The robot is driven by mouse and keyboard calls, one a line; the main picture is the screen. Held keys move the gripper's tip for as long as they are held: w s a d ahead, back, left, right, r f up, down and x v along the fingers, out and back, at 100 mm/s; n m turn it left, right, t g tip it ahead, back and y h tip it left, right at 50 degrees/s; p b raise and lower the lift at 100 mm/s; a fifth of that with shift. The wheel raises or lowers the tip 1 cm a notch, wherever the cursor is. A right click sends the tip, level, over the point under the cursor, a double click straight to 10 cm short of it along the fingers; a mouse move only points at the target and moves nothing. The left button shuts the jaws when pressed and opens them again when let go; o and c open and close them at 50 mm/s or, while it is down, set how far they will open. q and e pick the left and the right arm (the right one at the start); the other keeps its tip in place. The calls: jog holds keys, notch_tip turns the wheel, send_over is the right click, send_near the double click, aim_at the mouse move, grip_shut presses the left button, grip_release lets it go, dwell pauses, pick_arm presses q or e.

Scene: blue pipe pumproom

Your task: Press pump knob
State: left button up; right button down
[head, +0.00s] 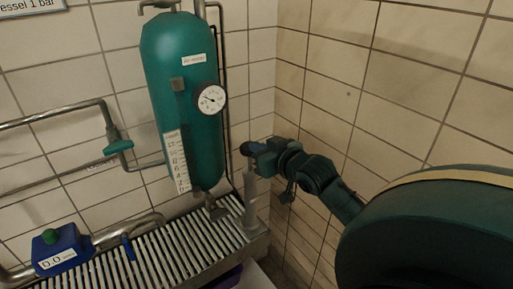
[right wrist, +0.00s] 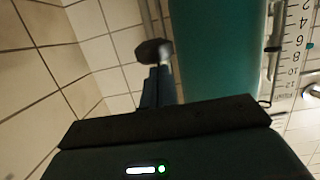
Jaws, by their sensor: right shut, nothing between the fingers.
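The pump is a blue box (head: 56,254) at the lower left of the head view. A green knob (head: 50,236) stands on its top, and its label reads 0.0. My right gripper (head: 257,148) is at the middle of the head view, right of the green tank and far from the pump. It is shut and empty. In the right wrist view its closed fingers (right wrist: 158,80) point at a dark rounded piece (right wrist: 153,52); whether they touch it I cannot tell. My left gripper is not in view.
The green tank (head: 180,85) with a round gauge (head: 211,99) and a scale (head: 175,160) stands between my right gripper and the pump. A slatted metal grate (head: 175,255) runs below. A pipe with a green valve (head: 118,147) crosses the left wall. Tiled walls meet behind my gripper.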

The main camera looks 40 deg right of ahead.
pick_arm(q)
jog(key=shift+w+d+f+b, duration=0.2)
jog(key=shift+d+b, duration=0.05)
jog(key=shift+b, duration=0.1)
pick_arm(e)
jog(key=v, duration=0.8)
jog(key=shift+f, duration=0.1)
dwell(1.1)
